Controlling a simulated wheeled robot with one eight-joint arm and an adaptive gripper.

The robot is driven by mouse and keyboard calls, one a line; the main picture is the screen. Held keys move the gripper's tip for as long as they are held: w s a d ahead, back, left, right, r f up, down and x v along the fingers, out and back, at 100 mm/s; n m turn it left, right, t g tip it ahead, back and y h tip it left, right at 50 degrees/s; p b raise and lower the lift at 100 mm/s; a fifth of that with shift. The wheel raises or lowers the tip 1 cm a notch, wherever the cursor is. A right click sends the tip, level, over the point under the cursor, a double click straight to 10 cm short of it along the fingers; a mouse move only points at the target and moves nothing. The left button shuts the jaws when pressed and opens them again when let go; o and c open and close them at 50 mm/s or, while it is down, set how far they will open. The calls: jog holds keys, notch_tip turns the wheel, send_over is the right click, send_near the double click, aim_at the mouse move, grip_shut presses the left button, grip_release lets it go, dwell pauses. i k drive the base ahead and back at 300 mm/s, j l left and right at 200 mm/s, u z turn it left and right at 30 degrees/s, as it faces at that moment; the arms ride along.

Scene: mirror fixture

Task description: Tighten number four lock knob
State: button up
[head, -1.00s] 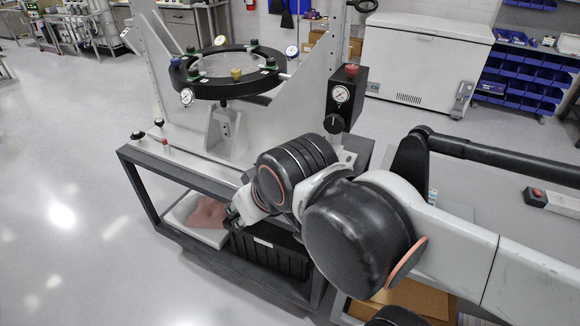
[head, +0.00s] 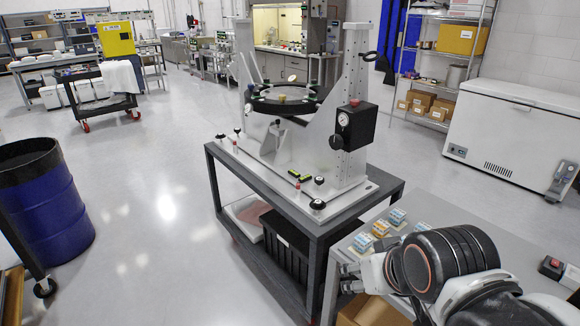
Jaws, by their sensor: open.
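The mirror fixture (head: 310,150) stands on a dark-framed cart. It carries a black ring (head: 284,99) with several small knobs, and a black box (head: 354,127) with a gauge and a red top knob. Black knobs sit along the base edge: one at the near corner (head: 317,204), one beside it (head: 319,181), and two at the far left end (head: 220,137) (head: 237,131). No number is readable, so I cannot tell which is number four. My gripper (head: 350,278) is open at the lower right, beside the cart and apart from the knobs. My arm partly hides it.
A grey table (head: 440,228) with small coloured boxes (head: 381,228) lies right of the cart, under my arm. A blue barrel (head: 45,205) stands at left. A white chest freezer (head: 510,130) is at the back right. The floor between barrel and cart is clear.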

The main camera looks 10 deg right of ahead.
aim_at(317, 205)
jog(key=i+j+z, duration=0.4)
jog(key=j, duration=0.25)
jog(key=i+j+z, duration=0.2)
jog(key=j, duration=0.2)
jog(key=j+z, duration=0.2)
jog(key=j, duration=0.15)
